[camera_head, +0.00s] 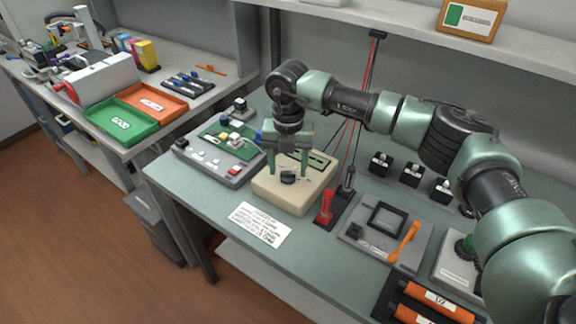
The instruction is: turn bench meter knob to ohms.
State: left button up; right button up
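The bench meter is a beige box (283,203) on the green bench, with a dark display strip along its back edge. Its black round knob (288,177) sits on the top face near the front. My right gripper (290,172) points down over the meter, its two green fingers apart. The fingertips are close to the knob, one toward each side of it. I cannot tell whether they touch it. The knob's pointer and the markings around it are too small to read. My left gripper is not in view.
A grey board fixture (207,169) stands left of the meter. Red and black probes in a holder (325,207) stand close on its right. A grey device with an orange lever (404,242) is further right. A paper label (260,225) lies in front.

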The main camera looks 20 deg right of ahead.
aim_at(288, 172)
notch_tip(288, 172, up, 8)
jog(key=shift+f+b, duration=0.1)
jog(key=shift+b, duration=0.65)
